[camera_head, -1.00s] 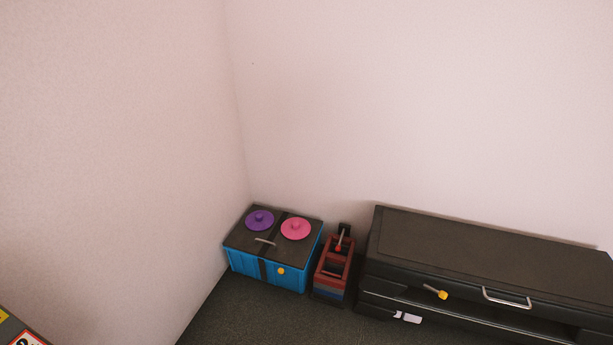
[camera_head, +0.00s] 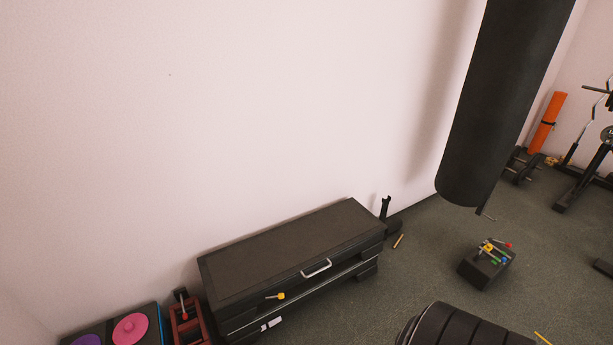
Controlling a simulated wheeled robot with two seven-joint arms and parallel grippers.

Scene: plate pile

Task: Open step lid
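The step (camera_head: 290,248) is a long black bench against the wall, left of centre. Its flat top lid looks closed. A silver handle (camera_head: 317,268) is on the front edge of the lid. A yellow-ended peg (camera_head: 276,296) sticks out at its front, left of the handle. White tags (camera_head: 271,323) show low on its front left. Neither of my grippers is in view.
A box with purple (camera_head: 87,341) and pink (camera_head: 130,328) discs and a red rack (camera_head: 187,324) stand left of the step. A punching bag (camera_head: 500,100) hangs at right. A small black block (camera_head: 487,264) and a ribbed black object (camera_head: 465,328) stand on the floor. Floor before the step's right end is clear.

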